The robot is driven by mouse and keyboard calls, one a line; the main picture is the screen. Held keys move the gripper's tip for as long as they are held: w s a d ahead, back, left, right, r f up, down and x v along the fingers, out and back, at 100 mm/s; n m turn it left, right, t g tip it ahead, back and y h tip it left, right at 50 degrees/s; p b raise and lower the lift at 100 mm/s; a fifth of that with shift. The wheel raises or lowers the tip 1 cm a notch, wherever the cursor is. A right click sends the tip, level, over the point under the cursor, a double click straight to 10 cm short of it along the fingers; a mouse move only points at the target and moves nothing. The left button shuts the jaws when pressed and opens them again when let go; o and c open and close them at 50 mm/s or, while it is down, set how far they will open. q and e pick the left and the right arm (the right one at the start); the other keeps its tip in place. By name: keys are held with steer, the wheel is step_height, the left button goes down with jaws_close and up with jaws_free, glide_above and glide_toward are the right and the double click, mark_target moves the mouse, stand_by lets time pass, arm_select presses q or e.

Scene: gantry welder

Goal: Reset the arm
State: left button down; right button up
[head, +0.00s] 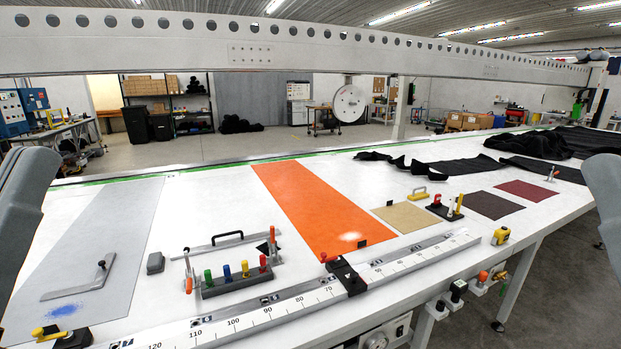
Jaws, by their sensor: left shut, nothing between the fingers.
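My left gripper and arm (24,195) show as a grey shape at the left edge, above and beside the long white table (215,215). The gripper is shut and empty; its fingertips are not clearly seen. It is apart from everything on the table. A grey piece of my right arm (606,200) shows at the right edge; its gripper is out of the picture.
A grey sheet (110,235) and an orange sheet (305,205) lie flat. Colored-handled tools in a rack (235,285), a long ruler (290,305) and a yellow tape measure (501,236) are near the front. Dark fabric (450,172) lies at back right. A perforated beam (270,50) spans overhead.

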step_height(320, 180, up, 34)
steer(key=p, duration=3)
steer(key=shift+p, duration=0.35)
steer(key=shift+w+f, duration=0.1)
